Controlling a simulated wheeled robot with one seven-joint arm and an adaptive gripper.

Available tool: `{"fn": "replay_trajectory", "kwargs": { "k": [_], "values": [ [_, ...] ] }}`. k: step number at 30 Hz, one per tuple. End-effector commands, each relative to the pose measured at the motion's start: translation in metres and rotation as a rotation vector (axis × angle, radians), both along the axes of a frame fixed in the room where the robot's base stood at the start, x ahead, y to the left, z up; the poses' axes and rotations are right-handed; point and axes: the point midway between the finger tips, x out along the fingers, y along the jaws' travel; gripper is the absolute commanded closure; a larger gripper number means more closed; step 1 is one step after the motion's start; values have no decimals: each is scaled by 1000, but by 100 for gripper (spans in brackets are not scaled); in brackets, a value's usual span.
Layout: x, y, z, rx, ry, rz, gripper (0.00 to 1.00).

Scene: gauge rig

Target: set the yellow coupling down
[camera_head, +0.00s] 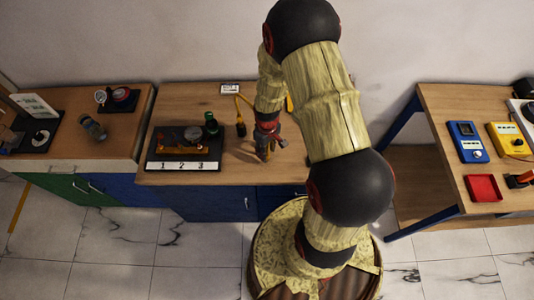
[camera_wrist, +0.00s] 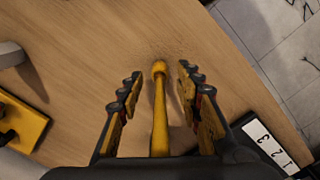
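A yellow piece with a rounded end (camera_wrist: 159,100), which looks like the coupling, lies between the spread fingers of my gripper (camera_wrist: 158,100) in the wrist view. Bare gaps show between it and each finger, so the fingers are apart and not closed on it. Its near end is hidden by the gripper body, and I cannot tell whether its whole length touches the wood. In the head view my gripper (camera_head: 265,150) points down, low over the middle workbench (camera_head: 225,98), right of the black tray; the yellow piece cannot be made out there.
The strip also shows in the wrist view (camera_wrist: 268,143). The bench's front right is bare.

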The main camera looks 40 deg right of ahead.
Motion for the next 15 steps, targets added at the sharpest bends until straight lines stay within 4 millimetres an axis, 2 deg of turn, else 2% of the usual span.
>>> {"fn": "replay_trajectory", "kwargs": {
  "k": [3,9,15],
  "values": [
    [1,0,28,-2,-5,0,65],
    [1,0,66,-1,-3,0,65],
    [1,0,88,-1,-1,0,65]
  ]
}}
